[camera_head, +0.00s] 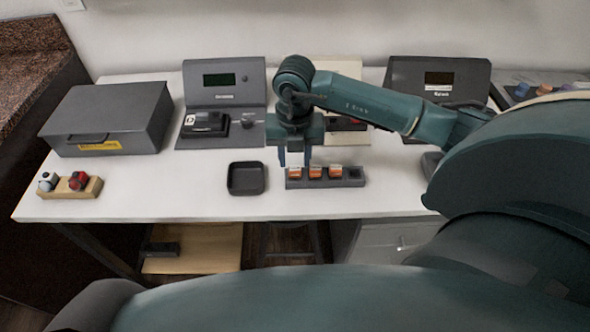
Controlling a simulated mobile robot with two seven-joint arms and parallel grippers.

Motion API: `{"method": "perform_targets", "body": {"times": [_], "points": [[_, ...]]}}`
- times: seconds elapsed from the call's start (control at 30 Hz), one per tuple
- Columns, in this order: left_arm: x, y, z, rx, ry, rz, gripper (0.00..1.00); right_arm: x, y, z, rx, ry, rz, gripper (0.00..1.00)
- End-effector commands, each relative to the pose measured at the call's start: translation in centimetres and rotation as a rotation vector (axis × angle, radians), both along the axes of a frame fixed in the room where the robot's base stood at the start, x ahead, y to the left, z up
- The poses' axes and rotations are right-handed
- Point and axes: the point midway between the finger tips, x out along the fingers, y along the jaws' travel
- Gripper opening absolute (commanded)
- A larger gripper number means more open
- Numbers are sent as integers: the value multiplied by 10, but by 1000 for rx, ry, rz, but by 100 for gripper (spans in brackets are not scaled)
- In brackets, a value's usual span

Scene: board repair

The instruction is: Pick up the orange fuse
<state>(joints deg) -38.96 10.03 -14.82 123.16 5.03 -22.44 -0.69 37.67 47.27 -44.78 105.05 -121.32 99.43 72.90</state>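Three orange fuses stand in a row in a dark grey rack (344,181): a left one (294,172), a middle one (315,172) and a right one (335,171). The rack's rightmost slot is empty. My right gripper (294,162) points down over the left fuse. Its two fingers are apart, one to each side above this fuse. I cannot tell whether they touch it. My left gripper is not in view.
An empty dark tray (246,191) lies left of the rack. A grey lidded box (108,117) and a wooden block (92,191) with two knobs are at the left. Consoles (224,96) (438,75) line the back.

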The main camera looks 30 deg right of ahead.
Motion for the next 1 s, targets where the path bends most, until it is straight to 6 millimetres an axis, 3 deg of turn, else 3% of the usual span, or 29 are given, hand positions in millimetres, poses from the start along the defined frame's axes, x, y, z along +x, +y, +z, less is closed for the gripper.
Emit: {"method": "perform_targets", "body": {"times": [0.2, 0.47, 0.9, 1.0], "points": [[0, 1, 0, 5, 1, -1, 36, -2, 0, -28, 1, 2, -1, 36], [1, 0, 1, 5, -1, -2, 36, -2, 0, -30, 1, -1, 1, 36], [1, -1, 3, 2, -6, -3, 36, -2, 0, -30, 1, -1, 0, 1], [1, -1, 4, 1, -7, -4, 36, -2, 0, -30, 1, -1, 0, 1]]}}
